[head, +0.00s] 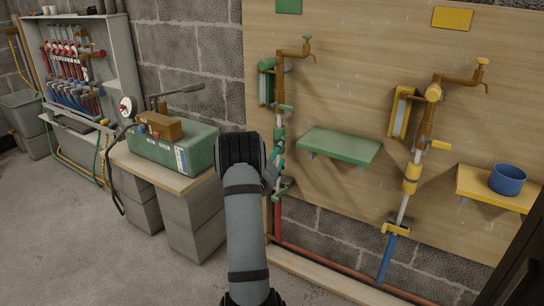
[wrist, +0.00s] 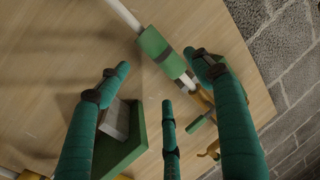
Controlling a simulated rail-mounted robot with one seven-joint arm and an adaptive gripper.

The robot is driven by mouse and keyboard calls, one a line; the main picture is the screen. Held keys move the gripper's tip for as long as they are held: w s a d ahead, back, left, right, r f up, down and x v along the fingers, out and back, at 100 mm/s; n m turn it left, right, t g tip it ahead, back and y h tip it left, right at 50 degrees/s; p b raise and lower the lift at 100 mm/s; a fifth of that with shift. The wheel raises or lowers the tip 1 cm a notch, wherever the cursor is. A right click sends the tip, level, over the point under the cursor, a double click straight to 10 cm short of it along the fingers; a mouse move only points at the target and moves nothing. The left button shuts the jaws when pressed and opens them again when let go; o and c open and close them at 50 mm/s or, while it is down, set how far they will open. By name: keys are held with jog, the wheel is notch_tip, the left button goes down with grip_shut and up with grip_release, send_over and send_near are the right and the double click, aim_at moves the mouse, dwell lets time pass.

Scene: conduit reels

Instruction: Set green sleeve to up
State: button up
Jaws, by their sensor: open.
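The green sleeve (wrist: 157,45) sits around a white pipe in the wrist view. In the head view the sleeve (head: 279,134) is on the green-marked line, just above my gripper and partly hidden. My gripper (wrist: 160,72) has teal fingers with dark bands and is open and empty. In the wrist view the sleeve lies beyond the gap between the fingertips, closer to the right finger. I cannot tell whether any finger touches it. In the head view my gripper (head: 275,166) is in front of the line's lower part, with its fingers largely hidden by my wrist.
A green shelf (head: 339,146) juts out to the right of the line. A brass tap (head: 296,54) is above it. The yellow line with its yellow sleeve (head: 411,179) and a blue cup (head: 508,180) are farther right. A green case (head: 174,147) stands on a bench at left.

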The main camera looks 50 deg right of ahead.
jog(key=v, duration=0.2)
jog(key=shift+s+a, duration=0.1)
jog(key=shift+a, duration=0.2)
jog(key=x, duration=1.2)
jog(key=shift+f, duration=0.75)
